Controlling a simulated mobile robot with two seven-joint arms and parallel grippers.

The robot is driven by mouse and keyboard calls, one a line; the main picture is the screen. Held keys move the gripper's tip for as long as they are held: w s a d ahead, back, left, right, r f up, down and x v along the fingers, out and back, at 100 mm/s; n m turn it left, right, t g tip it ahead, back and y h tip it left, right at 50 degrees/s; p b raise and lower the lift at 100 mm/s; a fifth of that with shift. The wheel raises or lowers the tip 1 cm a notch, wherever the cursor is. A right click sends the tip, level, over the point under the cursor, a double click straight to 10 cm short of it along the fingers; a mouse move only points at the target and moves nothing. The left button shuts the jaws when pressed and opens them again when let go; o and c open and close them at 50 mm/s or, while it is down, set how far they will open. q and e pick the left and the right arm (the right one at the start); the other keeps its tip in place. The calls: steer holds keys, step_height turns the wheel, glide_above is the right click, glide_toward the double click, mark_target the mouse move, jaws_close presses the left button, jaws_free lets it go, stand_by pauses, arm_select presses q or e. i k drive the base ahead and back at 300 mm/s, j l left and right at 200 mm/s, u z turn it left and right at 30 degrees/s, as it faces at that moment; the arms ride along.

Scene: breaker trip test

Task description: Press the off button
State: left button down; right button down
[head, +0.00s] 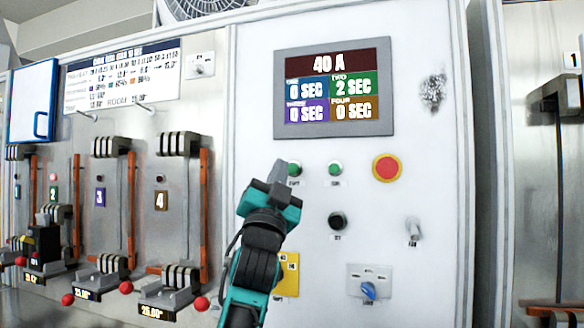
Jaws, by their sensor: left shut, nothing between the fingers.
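A white control panel (440,210) fills the middle of the head view. It carries a green button (295,168), a second green button (335,168), a large red button on a yellow ring (387,168) and a black button (337,221). Their small labels are too blurred to read, so I cannot tell for sure which is the off button. My left gripper (281,172) is shut and empty, pointing up with its tip just left of the first green button. I cannot tell if it touches the panel. My right gripper is not in view.
A display (335,92) reads 40 A with several second counts. Below the buttons are a white switch (413,231), a blue knob (369,290) and a yellow plate (289,273), partly behind my arm. Numbered breaker stations with red-ball handles (201,304) stand at left.

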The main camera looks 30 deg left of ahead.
mark_target(337, 221)
steer(key=k+l, duration=0.25)
steer(key=k, duration=0.2)
steer(key=k+l, duration=0.25)
steer(key=k, duration=0.25)
